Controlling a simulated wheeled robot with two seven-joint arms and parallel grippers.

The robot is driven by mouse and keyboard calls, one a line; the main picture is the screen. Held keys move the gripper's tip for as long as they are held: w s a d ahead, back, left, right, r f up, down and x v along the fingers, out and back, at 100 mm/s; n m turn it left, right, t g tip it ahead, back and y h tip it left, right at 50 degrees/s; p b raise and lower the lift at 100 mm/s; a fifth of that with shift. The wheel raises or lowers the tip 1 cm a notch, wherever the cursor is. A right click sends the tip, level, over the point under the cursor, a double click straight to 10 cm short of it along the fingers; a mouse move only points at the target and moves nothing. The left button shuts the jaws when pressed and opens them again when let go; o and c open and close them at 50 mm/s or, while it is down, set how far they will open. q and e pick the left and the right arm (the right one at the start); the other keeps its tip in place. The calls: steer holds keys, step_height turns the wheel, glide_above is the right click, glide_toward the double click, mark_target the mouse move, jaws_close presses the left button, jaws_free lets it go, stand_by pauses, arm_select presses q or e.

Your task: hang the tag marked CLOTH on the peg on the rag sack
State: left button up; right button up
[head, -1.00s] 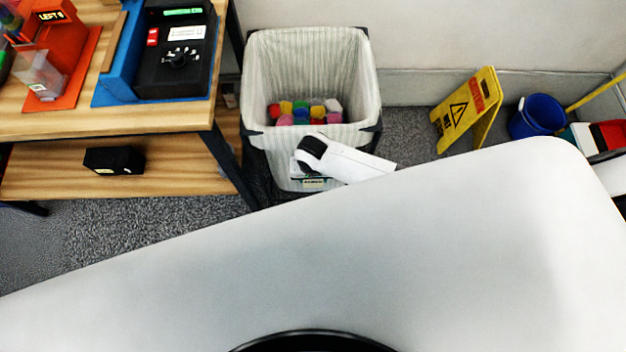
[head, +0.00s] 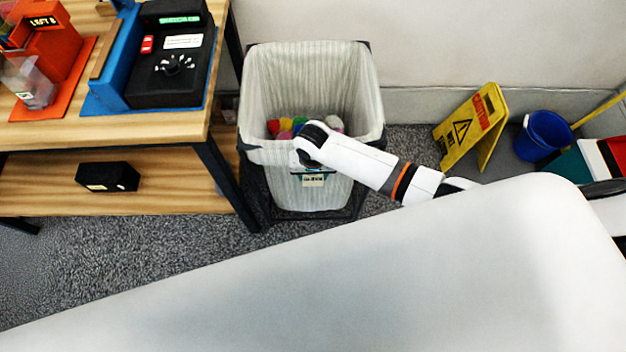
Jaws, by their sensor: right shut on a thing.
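The rag sack (head: 345,85) is a striped, pale liner in a dark frame, standing open on the floor with several coloured rags (head: 287,127) inside. My right gripper (head: 303,160) is at the sack's front rim, mostly hidden under my white wrist, which points down there. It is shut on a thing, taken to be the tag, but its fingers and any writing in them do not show. Just below, a small pale label with a dark green upper edge (head: 313,181) shows against the sack's front; its text is too small to read. The peg cannot be made out. My left gripper is out of view.
A wooden bench (head: 150,130) with a blue-and-black device (head: 172,65) and a lower shelf holding a black box (head: 108,176) stands close on the left. A yellow caution sign (head: 470,127) and blue bucket (head: 543,135) stand right. Carpet is clear between sack and sign.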

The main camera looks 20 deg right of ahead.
steer(key=shift+w+d+f+b, duration=0.2)
steer(key=shift+w+f+b, duration=0.15)
steer(key=shift+w, duration=0.2)
steer(key=shift+w+d+f+b, duration=0.2)
steer(key=shift+w+b, duration=0.1)
steer(key=shift+w, duration=0.25)
steer(key=shift+s+f, duration=0.1)
steer(key=o, duration=1.1)
steer(key=shift+d, duration=0.1)
steer(key=r, duration=0.4)
steer(key=r+p, duration=0.1)
steer(key=r, duration=0.3)
steer(key=r+p, duration=0.1)
steer(key=r, duration=0.3)
steer(key=shift+s+a+r, duration=0.3)
steer(key=shift+s+a, duration=0.05)
steer(key=shift+s, duration=0.05)
